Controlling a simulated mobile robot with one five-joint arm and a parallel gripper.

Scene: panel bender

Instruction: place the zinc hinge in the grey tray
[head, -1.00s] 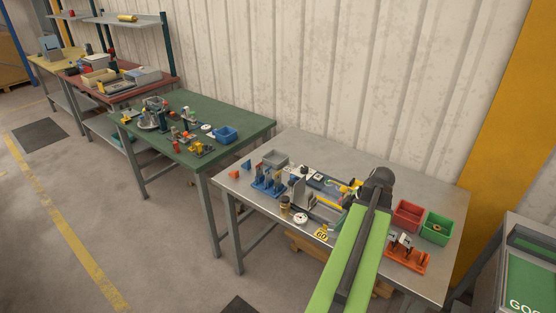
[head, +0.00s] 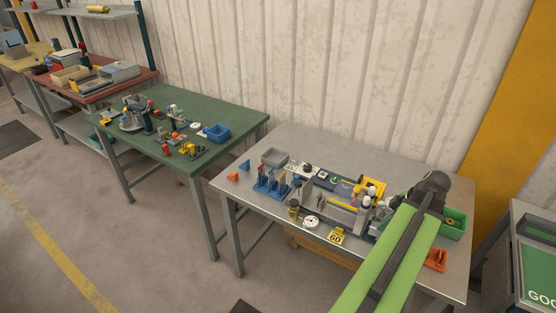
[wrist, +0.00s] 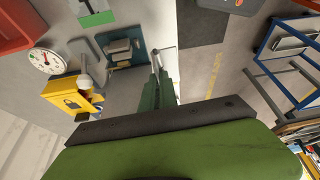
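The grey tray (head: 275,157) sits at the far left back of the steel table in the head view. It looks empty. My gripper (wrist: 157,72) shows in the wrist view as dark green fingers that come close together at the tips. A small pale metal piece shows at the tips, but I cannot tell whether it is held or lies behind them. In the head view my arm hides most of the gripper. I cannot pick out the zinc hinge with certainty in either view.
The steel table (head: 345,158) holds a blue rack (head: 271,184), a white dial (head: 311,222), a yellow 60 sign (head: 337,236), a green bin (head: 454,224) and an orange holder (head: 436,260). A green table (head: 235,112) stands to the left. The steel table's back strip is clear.

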